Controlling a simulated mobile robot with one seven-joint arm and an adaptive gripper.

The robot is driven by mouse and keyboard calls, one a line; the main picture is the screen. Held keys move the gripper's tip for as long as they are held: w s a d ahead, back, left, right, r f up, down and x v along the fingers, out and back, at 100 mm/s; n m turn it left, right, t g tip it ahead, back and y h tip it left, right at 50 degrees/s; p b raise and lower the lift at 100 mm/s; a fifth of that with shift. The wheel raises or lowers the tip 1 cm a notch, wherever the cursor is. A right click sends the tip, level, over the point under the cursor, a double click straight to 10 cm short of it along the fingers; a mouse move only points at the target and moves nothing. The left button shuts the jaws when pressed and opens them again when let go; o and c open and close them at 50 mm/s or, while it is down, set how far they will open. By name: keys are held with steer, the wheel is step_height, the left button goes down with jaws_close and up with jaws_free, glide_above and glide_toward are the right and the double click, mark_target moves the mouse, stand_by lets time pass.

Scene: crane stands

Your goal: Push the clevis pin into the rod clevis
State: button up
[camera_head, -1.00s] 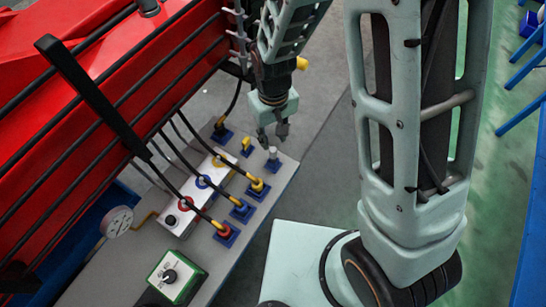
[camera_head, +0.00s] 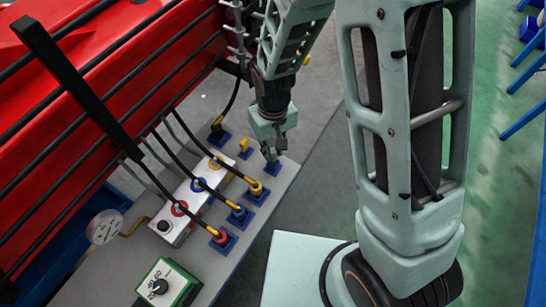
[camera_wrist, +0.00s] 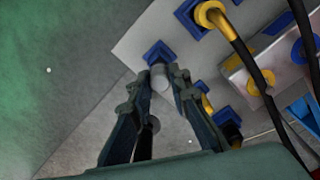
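A short grey upright cylinder (camera_wrist: 160,77), which looks like the pin, stands at a blue square mount (camera_wrist: 158,52) at the end of the grey plate. My gripper (camera_wrist: 160,74) has its fingertips on either side of this cylinder in the wrist view. I cannot tell whether they touch it or leave a small gap. In the head view my gripper (camera_head: 275,153) is low over the same blue mount (camera_head: 271,169) and hides the cylinder. I cannot make out a rod clevis for certain.
Other blue mounts with yellow or red hose ends, such as this yellow one (camera_head: 256,188), stand close by on the plate (camera_head: 225,262). A white valve block (camera_head: 185,206), a gauge (camera_head: 104,227) and a green-edged dial box (camera_head: 167,285) lie leftward.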

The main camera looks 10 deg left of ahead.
jaws_close()
steer(key=shift+r, duration=0.1)
steer(key=shift+r+p, duration=2.5)
steer(key=shift+r, duration=0.95)
steer(key=shift+d, duration=0.1)
